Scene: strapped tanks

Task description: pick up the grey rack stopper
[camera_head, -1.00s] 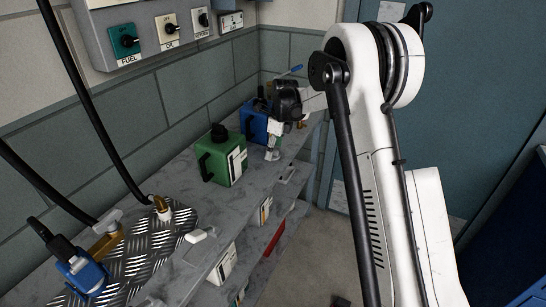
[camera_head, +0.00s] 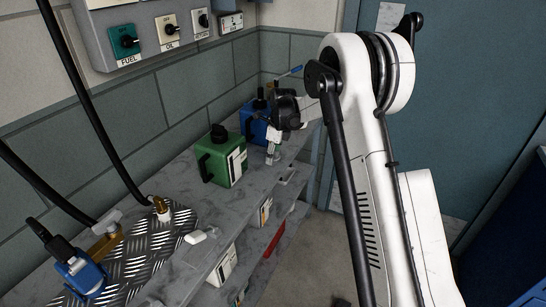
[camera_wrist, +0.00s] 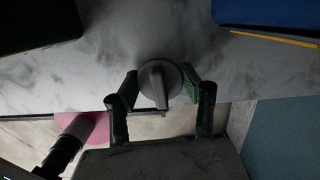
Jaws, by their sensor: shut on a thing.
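The grey rack stopper (camera_wrist: 159,84) is a round grey piece with a raised ridge across its top. It sits between my gripper's two fingers in the wrist view, over the marbled shelf top near its front edge. My gripper (camera_wrist: 156,88) is shut on it, with a dark finger on each side. In the head view my gripper (camera_head: 273,155) points down at the shelf beside the blue tank. The stopper is too small there to make out clearly, and I cannot tell whether it is clear of the shelf.
A green tank (camera_head: 222,160) and a blue tank (camera_head: 255,124) stand on the marbled shelf (camera_head: 185,262) near my gripper. A white piece (camera_head: 196,237) lies farther forward. A blue-handled nozzle (camera_head: 78,269) rests on the tread plate. Lower shelves hold more containers.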

